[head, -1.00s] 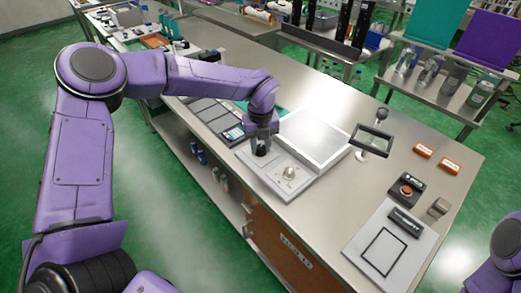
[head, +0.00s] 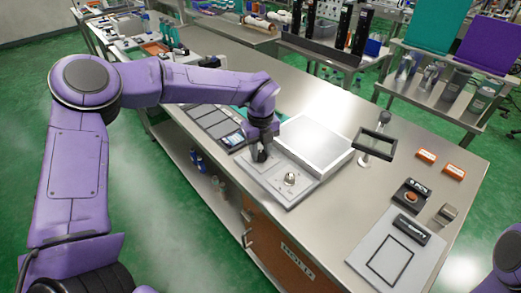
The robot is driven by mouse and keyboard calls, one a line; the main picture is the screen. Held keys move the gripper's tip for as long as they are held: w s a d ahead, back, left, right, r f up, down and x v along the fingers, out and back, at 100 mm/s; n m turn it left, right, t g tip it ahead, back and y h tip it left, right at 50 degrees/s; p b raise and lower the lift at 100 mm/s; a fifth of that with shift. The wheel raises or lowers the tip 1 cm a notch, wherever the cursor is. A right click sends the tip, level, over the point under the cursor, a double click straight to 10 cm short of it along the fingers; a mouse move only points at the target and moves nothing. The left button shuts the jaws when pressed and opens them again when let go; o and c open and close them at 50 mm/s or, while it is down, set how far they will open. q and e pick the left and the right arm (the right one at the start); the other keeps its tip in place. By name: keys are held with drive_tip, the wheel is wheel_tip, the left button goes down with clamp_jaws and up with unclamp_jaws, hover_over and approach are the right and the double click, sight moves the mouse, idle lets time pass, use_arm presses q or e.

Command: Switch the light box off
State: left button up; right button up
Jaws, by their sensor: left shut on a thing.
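The light box has a pale flat panel (head: 312,146) on the steel bench. A light grey control plate (head: 268,183) lies along its near side. A round silver knob (head: 290,179) stands on the plate, clear of my gripper. My left gripper (head: 260,156) points down at the plate's left part, left of the knob. It is shut on a small dark control there, mostly hidden by the fingers. The panel looks pale, but I cannot tell whether it is lit. My right gripper is out of view; only part of my right arm shows at the lower right edge.
A magnifier on a stand (head: 375,143) is right of the light box. A grey board with a black frame (head: 390,262), a box with an orange button (head: 411,196) and orange blocks (head: 453,171) lie further right. Dark trays (head: 214,122) lie left.

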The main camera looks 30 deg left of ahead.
sight(260, 153)
use_arm(q)
drive_tip(key=o, duration=1)
drive_tip(key=shift+o, duration=0.2)
drive_tip(key=shift+r, duration=0.15)
wheel_tip(260, 153, up, 10)
drive_tip(key=b, duration=0.1)
drive_tip(key=shift+r, duration=0.15)
